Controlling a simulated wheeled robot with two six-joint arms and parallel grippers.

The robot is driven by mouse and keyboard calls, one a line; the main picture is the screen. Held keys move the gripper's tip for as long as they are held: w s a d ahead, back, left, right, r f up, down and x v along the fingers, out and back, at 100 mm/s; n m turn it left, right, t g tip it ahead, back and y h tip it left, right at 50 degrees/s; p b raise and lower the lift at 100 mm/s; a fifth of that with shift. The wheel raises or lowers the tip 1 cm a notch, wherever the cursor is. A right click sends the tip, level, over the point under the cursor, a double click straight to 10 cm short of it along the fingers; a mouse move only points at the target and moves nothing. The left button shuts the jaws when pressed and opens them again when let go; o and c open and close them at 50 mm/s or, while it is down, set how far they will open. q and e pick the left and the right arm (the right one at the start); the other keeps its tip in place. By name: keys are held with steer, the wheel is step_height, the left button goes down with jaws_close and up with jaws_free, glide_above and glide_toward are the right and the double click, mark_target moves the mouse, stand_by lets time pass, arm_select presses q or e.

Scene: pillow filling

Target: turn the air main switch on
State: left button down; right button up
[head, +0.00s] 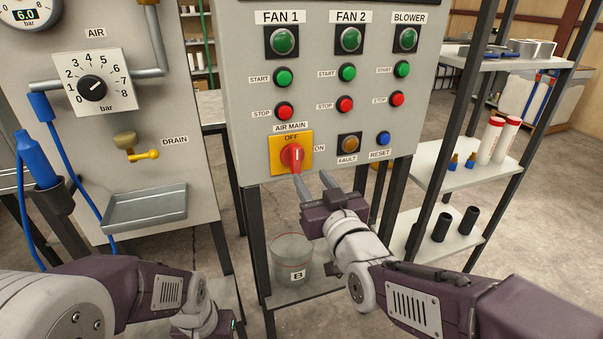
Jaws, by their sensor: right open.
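The air main switch (291,156) is a red rotary handle on a yellow plate at the lower left of the grey control panel (330,120). Its handle stands upright, toward the OFF mark above; ON is marked at its right. My right gripper (312,186) is just below the switch, with its two fingers pointing up toward it. The fingers are spread with a gap between them, and nothing is held. The left fingertip appears close under the handle; I cannot tell whether they touch. My left arm is at the lower left, and its gripper fingers cannot be made out.
An amber fault light (348,145) and a blue reset button (383,138) sit right of the switch. Green and red buttons are above. A bucket (291,259) stands on a low shelf below. A metal shelf rack (455,165) is at the right.

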mark_target(297, 163)
steer(key=x, duration=0.9)
steer(key=shift+a+f+b, duration=0.3)
steer(key=shift+b, duration=0.05)
jaws_close()
